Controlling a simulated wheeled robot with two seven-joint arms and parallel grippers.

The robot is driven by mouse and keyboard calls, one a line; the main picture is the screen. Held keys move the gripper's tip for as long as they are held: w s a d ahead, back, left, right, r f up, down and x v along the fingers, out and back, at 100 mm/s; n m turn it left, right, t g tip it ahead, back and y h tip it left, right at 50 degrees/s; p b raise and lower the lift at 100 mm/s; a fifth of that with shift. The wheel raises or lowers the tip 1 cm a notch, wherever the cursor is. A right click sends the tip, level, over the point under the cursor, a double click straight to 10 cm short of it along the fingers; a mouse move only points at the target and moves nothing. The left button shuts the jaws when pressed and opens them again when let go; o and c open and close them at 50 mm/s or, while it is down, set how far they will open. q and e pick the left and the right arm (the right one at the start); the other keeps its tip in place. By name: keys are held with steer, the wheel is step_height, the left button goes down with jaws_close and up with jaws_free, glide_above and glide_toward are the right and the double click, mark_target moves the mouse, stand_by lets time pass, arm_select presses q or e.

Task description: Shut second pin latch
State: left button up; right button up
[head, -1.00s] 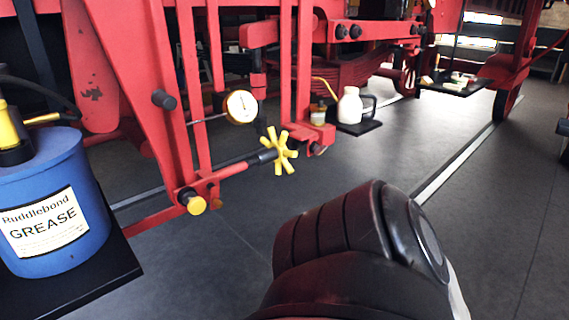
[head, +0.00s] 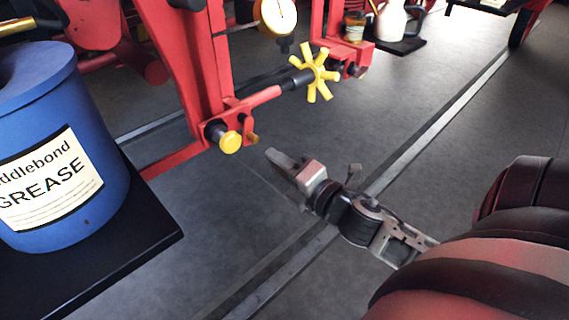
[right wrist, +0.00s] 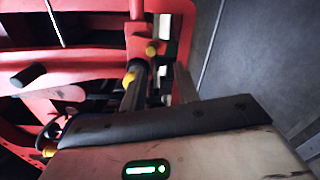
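A pin with a yellow round knob (head: 230,142) sits in the red bracket at the foot of the red frame (head: 208,75). A small brass knob (head: 252,138) is just to its right. A yellow knob (right wrist: 151,51) and another yellow part (right wrist: 128,78) show beyond the fingers in the right wrist view; which is the pin I cannot tell. My right gripper (head: 274,158) is below and right of the knobs in the head view, apart from them. Its two grey fingers are spread with nothing between them in the right wrist view (right wrist: 158,90). My left gripper is not in view.
A yellow star handwheel (head: 314,74) sticks out right of the bracket, under a dial gauge (head: 277,14). A blue grease tin (head: 45,120) stands on a black shelf (head: 150,240) at left. A white jug (head: 392,22) is farther back. The floor beneath is clear.

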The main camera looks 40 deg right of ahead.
mark_target(255, 141)
steer(key=shift+n, duration=0.9)
steer(key=shift+w+r, duration=0.2)
steer(key=shift+w, duration=1.05)
steer(key=shift+w+r, duration=0.15)
steer(key=shift+w, duration=1.1)
steer(key=shift+w+r, duration=0.2)
steer(key=shift+w, duration=1.05)
jaws_close()
steer(key=shift+a+p, duration=0.1)
steer(key=shift+p, duration=0.2)
